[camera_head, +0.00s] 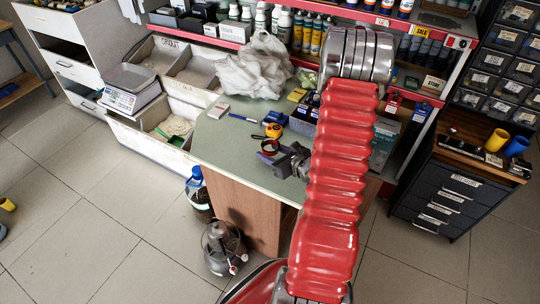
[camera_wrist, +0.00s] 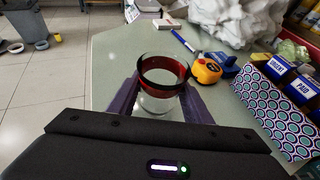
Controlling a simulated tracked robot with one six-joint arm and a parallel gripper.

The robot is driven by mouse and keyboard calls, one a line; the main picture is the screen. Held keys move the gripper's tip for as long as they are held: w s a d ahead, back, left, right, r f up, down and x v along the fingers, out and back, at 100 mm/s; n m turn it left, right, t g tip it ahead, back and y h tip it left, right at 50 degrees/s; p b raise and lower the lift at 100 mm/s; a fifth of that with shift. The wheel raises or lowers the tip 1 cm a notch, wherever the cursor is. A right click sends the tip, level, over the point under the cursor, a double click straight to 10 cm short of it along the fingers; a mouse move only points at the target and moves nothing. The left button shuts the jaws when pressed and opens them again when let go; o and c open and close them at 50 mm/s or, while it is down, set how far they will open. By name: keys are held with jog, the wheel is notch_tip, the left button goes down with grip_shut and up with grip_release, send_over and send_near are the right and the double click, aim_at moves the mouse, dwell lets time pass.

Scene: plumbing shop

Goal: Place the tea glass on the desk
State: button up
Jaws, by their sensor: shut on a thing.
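In the head view the glass (camera_head: 269,146) shows as a small dark red ring at the tip of my gripper (camera_head: 272,157), over the green top of the desk (camera_head: 222,140). Whether its base touches the desktop I cannot tell. My red arm hides the right part of the desk in the head view.
A yellow tape measure (camera_wrist: 207,68), a blue pen (camera_wrist: 183,41) and a patterned box (camera_wrist: 275,100) lie close beyond and to the right of the glass. White plastic bags (camera_head: 255,68) cover the desk's back. A blue-capped bottle (camera_head: 197,190) stands beside the desk.

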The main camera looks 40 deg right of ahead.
jog(key=shift+f, duration=0.75)
jog(key=o, duration=1.1)
jog(key=v, duration=1.2)
